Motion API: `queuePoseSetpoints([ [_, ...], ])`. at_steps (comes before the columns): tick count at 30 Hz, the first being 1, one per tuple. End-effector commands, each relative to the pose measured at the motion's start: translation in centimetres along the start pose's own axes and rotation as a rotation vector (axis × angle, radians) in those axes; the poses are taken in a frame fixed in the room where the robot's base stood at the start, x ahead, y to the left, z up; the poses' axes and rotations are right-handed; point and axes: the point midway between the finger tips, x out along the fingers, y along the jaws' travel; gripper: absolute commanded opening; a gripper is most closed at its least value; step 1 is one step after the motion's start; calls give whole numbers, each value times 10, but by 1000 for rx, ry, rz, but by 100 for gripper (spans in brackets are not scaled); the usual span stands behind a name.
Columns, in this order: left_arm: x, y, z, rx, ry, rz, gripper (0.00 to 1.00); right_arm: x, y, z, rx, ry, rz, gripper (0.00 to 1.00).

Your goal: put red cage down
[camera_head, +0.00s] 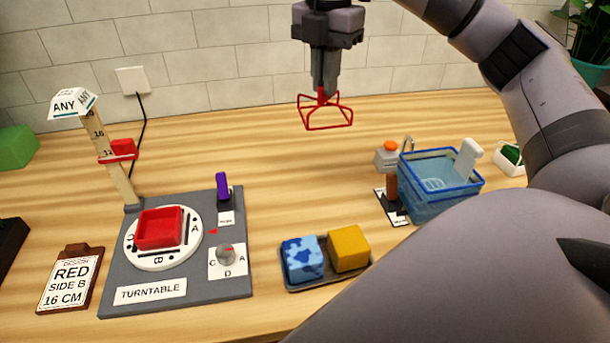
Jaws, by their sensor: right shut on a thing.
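The red cage (326,112) is a small open frame of red wire. It hangs below my right gripper (323,88), which points down and is shut on the top of the cage. The cage appears to be held above the back part of the wooden table, near the tiled wall. My left gripper is not in view.
A tray (325,282) holds a blue block and a yellow block. A blue water basin (440,182) stands at the right. Bare table (290,190) lies between.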

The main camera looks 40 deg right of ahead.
Motion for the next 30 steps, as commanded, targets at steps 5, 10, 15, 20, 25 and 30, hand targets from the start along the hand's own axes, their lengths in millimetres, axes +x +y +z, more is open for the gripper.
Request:
queuePoseSetpoints([
  [5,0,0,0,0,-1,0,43,4,0,0,11,1,-2,0],
  [10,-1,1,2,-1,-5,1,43,21,0,0,9,2,-5,0],
  [15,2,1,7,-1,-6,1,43,45,0,0,9,2,-5,0],
  [20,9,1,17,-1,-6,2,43,74,-1,0,10,2,-5,0],
  [25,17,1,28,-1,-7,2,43,107,0,0,9,2,-4,0],
  [30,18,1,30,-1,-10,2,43,136,-1,1,11,0,-6,0],
])
